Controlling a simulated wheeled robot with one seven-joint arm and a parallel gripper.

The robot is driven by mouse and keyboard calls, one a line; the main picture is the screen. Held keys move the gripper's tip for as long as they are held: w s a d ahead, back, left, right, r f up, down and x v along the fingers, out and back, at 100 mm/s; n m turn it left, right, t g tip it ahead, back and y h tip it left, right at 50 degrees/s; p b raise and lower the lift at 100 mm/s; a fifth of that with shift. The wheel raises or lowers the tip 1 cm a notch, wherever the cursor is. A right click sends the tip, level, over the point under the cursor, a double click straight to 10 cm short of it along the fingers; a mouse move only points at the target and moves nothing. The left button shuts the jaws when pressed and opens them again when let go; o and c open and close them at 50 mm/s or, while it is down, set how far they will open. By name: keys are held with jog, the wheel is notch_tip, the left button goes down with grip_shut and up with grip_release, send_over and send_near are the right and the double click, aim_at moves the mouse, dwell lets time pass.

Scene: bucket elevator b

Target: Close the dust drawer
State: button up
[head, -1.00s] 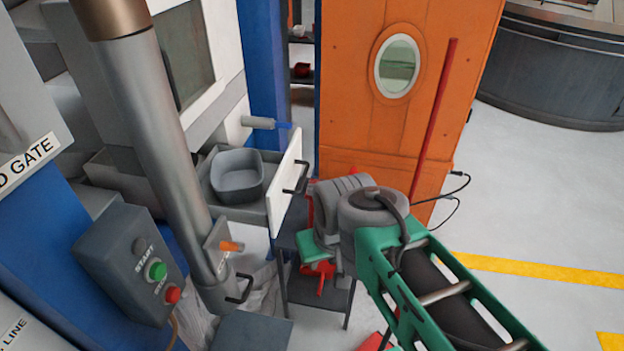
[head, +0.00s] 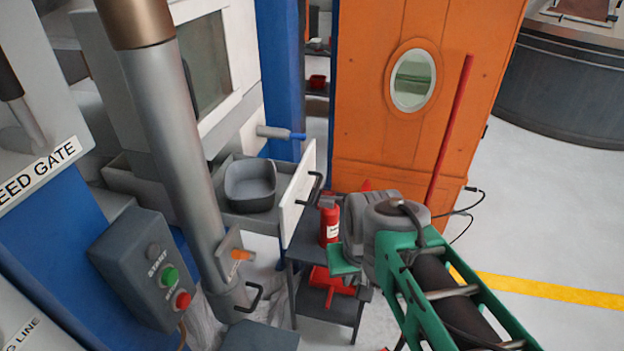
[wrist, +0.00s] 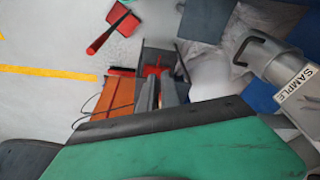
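The dust drawer (head: 296,195) is pulled out, at centre-left of the head view. It has a white front with a black handle (head: 315,187) and a grey bin (head: 250,186) inside. My gripper (head: 343,259) is to the right of the drawer front, nearer the camera and apart from the handle. Its fingers are mostly hidden in the head view. In the wrist view my gripper (wrist: 160,92) shows two grey fingers with a narrow gap and nothing held between them. The drawer front cannot be made out clearly in the wrist view.
A steel pipe (head: 175,150) and START/STOP box (head: 150,265) stand left. An orange cabinet (head: 380,140) with a red bar is behind. Open floor lies right.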

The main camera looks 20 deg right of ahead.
jog(key=shift+m+g, duration=0.7)
jog(key=shift+g, duration=0.1)
jog(key=d+f, duration=0.1)
jog(key=s+d+f, duration=0.1)
jog(key=d+f, duration=0.1)
jog(key=shift+f, duration=0.3)
grip_shut()
jog(key=w+d+m+t+y, duration=0.1)
jog(key=w+d, duration=0.4)
jog(key=w, duration=0.3)
jog(key=w+d+t+y, duration=0.1)
jog(key=w+d, duration=0.4)
jog(key=w, duration=0.4)
jog(key=w+a+r+t, duration=0.3)
jog(key=w+r, duration=0.8)
jog(key=r, duration=0.2)
jog(key=w+a+f+m+y+p, duration=0.1)
jog(key=w+a+f+p, duration=0.1)
jog(key=w+a+f, duration=0.4)
jog(key=shift+w+a+f+t, duration=0.15)
jog(key=shift+w+f+t, duration=0.25)
jog(key=shift+w+f, duration=0.6)
